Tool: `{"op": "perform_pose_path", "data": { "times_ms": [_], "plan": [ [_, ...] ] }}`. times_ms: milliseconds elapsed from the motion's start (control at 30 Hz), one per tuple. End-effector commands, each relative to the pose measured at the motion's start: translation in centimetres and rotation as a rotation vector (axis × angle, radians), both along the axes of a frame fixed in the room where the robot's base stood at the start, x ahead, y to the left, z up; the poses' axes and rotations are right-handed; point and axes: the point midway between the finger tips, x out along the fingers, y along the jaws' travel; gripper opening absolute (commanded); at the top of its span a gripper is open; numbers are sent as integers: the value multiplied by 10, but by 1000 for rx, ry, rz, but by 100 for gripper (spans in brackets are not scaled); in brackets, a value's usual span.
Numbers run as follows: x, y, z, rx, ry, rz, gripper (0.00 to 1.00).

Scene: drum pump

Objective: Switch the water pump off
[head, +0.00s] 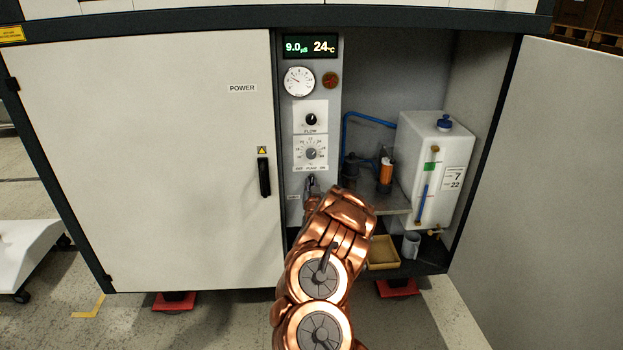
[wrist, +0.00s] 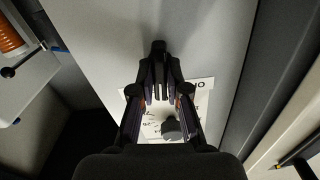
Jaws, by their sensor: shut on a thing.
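My gripper (head: 311,183) reaches the narrow grey control panel just below the lower white plate (head: 310,154), whose bottom lettering seems to read PUMP. In the wrist view my gripper's fingers (wrist: 160,80) draw together in front of the panel. They are shut on a small dark part (wrist: 158,48), seemingly the pump switch. The fingers hide much of it, so I cannot tell its position. The lower plate's round knob (head: 311,153) is free of the fingers. It also shows in the wrist view (wrist: 172,127).
Above are the FLOW knob (head: 311,119), a gauge (head: 299,81) and a lit display (head: 310,46). The right bay holds a white tank (head: 435,165), an orange-topped part (head: 386,172) and a tan tray (head: 382,252). A closed door (head: 150,150) is left; an open door (head: 560,180) is right.

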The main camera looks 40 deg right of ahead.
Motion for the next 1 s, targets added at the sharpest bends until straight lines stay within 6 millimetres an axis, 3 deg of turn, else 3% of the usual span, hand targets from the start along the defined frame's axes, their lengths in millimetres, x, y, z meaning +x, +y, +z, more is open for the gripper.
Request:
{"op": "perform_pose_path", "data": {
  "times_ms": [33, 500, 1000],
  "plan": [
    [0, -1, 8, -37, 30, 0, 0],
    [1, 0, 8, -360, 283, 1, 0],
    [1, 0, 3, -513, 409, 1, 0]
  ]
}}
